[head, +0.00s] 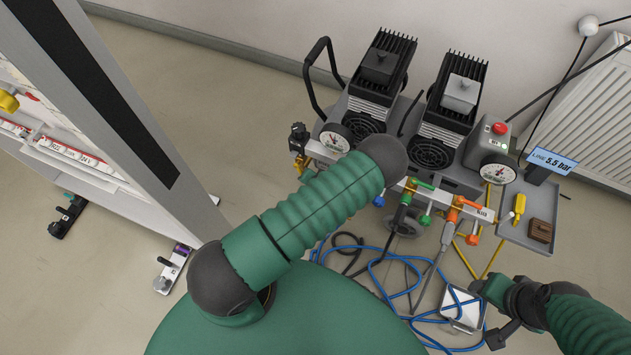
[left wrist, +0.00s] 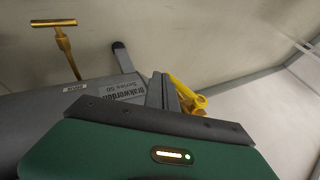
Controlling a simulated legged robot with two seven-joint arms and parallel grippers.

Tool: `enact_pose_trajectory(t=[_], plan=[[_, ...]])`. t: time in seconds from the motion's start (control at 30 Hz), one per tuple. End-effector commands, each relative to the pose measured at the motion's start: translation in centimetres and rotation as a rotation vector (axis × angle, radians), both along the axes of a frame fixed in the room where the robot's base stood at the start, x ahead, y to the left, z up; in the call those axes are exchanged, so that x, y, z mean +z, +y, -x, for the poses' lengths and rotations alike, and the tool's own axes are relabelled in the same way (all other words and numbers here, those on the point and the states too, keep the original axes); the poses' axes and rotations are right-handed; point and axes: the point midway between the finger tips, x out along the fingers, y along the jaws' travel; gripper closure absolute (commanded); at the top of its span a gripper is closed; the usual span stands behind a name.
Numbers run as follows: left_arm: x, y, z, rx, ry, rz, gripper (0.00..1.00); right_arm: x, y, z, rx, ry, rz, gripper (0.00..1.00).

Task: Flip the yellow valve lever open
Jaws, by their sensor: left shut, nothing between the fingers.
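The yellow valve lever (left wrist: 190,97) shows in the left wrist view, just right of the fingers of my left gripper (left wrist: 162,90). The fingers are shut with nothing between them; I cannot tell whether they touch the lever. In the head view my left forearm runs toward the compressor cart and hides that gripper. A small yellow part (head: 300,161) shows at the left end of the cart's valve bar; whether it is this lever is unclear. My right gripper (head: 497,318) is low at the right, away from the valves; its fingers are too unclear to judge.
The compressor cart (head: 462,182) carries gauges, a green lever (head: 421,183) and an orange lever (head: 471,205). A side tray (head: 540,207) holds a yellow tool. Blue hose (head: 385,287) loops on the floor. A yellow T-handle (left wrist: 62,40) stands left of my left gripper.

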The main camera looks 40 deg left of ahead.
Motion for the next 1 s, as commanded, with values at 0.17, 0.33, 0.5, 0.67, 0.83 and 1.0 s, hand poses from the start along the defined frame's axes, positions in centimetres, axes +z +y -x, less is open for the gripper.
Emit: enact_pose_trajectory(t=[0.17,0.33,0.5,0.67,0.83,1.0], plan=[[-0.8,0.7,0.2,0.0,0.001,0.0,1.0,-0.1,0.0,0.0,0.0,0.0,0.0,0.43],[-1.3,1.2,0.3,0.0,0.0,0.0,1.0,-0.2,0.0,0.0,0.0,0.0,0.0,0.43],[-1.7,1.6,0.4,0.0,0.001,0.0,1.0,-0.2,0.0,0.0,0.0,0.0,0.0,0.43],[-1.8,1.8,0.4,0.001,0.001,0.0,1.0,-0.2,0.0,0.0,0.0,0.0,0.0,0.43],[-1.9,1.9,0.5,0.0,0.0,0.0,1.0,-0.2,0.0,0.0,0.0,0.0,0.0,0.43],[-1.9,1.9,0.5,0.0,0.0,0.0,1.0,-0.2,0.0,0.0,0.0,0.0,0.0,0.43]])
